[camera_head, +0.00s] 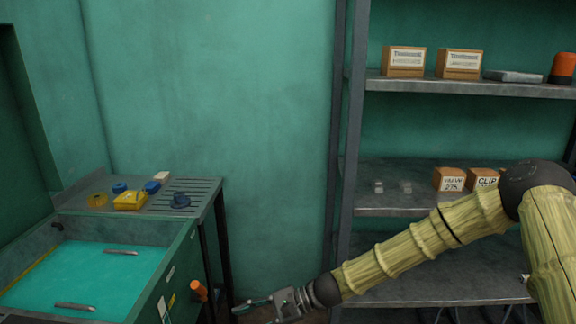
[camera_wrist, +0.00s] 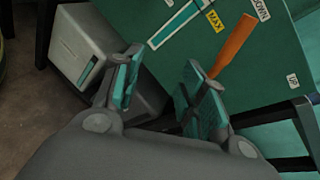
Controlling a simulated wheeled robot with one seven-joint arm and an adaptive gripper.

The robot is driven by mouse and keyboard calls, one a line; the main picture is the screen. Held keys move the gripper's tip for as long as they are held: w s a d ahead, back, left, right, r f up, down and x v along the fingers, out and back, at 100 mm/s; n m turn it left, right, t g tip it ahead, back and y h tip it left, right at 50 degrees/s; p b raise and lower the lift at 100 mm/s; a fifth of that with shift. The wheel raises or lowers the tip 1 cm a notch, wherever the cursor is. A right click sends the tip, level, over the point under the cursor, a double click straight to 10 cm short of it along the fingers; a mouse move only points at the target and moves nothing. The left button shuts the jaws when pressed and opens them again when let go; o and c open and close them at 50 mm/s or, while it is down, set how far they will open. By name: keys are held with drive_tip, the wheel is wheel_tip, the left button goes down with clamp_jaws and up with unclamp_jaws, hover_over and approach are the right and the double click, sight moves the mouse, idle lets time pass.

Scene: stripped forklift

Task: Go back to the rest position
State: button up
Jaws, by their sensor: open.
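My gripper (camera_head: 262,304) is low in the head view, to the right of the green-sided tank (camera_head: 183,262), at the end of my outstretched arm. In the wrist view my gripper (camera_wrist: 163,82) has its two teal-padded fingers spread apart with nothing held between them. An orange handle (camera_wrist: 234,44) on the tank's green side shows just past the right finger; I cannot tell whether they touch. The handle (camera_head: 199,290) also shows in the head view, left of my gripper and apart from it.
A grey metal shelf (camera_head: 420,203) with boxes stands at the right, behind my arm. A slatted bench (camera_head: 205,187) with small blue and yellow parts stands behind the tank. A pale grey box (camera_wrist: 82,42) sits on the floor beyond the left finger.

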drive_tip(key=s+d+f+n+h+p, duration=0.2)
drive_tip(key=s+d+f+h, duration=0.2)
drive_tip(key=s+d+f, duration=0.45)
drive_tip(key=s+d+f+n+h+p, duration=0.15)
drive_tip(key=s+d+f+h, duration=0.35)
drive_tip(key=s+f, duration=0.55)
drive_tip(key=s+d+n+t+h+p, duration=0.1)
drive_tip(key=s+d+n+h+p, duration=0.1)
drive_tip(key=s+d, duration=0.4)
drive_tip(key=s+d+n+t+h+p, duration=0.1)
drive_tip(key=s+d+n+h+p, duration=0.2)
drive_tip(key=s+d, duration=0.4)
drive_tip(key=d+n, duration=0.1)
drive_tip(key=d, duration=0.6)
drive_tip(key=shift+r+t, duration=0.35)
drive_tip(key=shift+t, duration=0.05)
